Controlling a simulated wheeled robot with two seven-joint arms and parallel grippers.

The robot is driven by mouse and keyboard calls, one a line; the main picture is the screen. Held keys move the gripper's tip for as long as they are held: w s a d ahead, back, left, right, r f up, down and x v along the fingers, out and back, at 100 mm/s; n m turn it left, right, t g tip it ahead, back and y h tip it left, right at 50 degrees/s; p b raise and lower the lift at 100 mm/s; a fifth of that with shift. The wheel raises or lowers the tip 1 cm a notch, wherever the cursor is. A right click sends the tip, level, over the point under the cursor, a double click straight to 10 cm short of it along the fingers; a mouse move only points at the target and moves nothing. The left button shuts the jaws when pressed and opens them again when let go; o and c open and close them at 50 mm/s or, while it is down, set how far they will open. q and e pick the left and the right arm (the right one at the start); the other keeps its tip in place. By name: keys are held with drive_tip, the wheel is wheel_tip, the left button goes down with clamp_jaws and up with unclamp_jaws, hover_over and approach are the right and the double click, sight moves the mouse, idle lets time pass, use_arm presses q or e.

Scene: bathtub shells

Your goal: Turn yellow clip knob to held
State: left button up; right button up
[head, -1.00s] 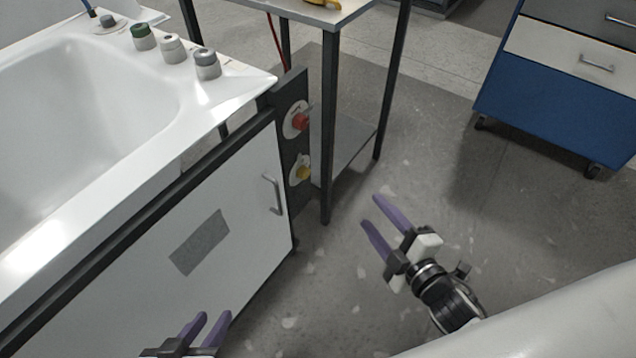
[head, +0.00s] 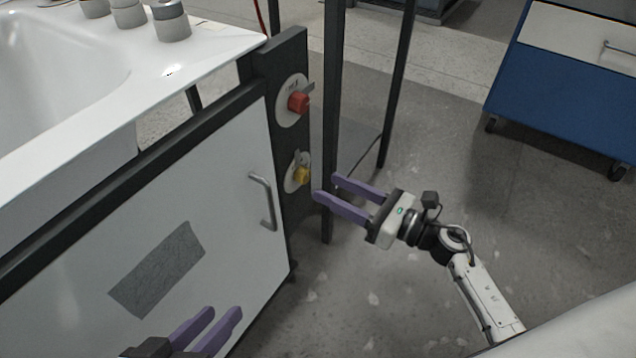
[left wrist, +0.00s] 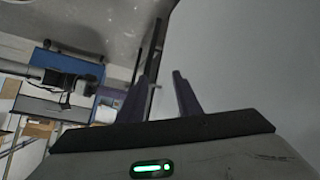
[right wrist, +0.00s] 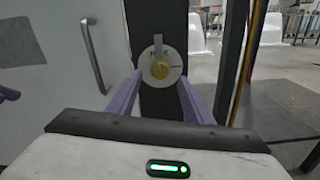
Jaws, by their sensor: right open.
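The yellow clip knob (head: 301,175) sits on a round pale plate on the dark post at the end of the tub stand. It also shows in the right wrist view (right wrist: 160,69), with a grey pointer upright above it. My right gripper (head: 325,186) is open and empty, its purple fingers aimed at the knob from the right. In the right wrist view the knob lies between and beyond the fingertips, apart from them. My left gripper (head: 222,314) is open and empty, low in front of the white cabinet door.
A red knob (head: 299,102) sits above the yellow one on the same post. The cabinet door handle (head: 263,201) is just left of the post. A table leg (head: 331,120) stands close behind the post. A blue drawer cart (head: 565,95) stands far right; floor between is clear.

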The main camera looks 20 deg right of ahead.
sight(308, 177)
use_arm(q)
drive_tip(key=shift+d+r+b, duration=0.15)
drive_tip(key=shift+r+b, duration=0.1)
drive_tip(key=shift+b, duration=0.05)
use_arm(e)
drive_tip(key=shift+x, duration=2.3)
drive_tip(key=shift+c, duration=0.4)
drive_tip(key=c, duration=1)
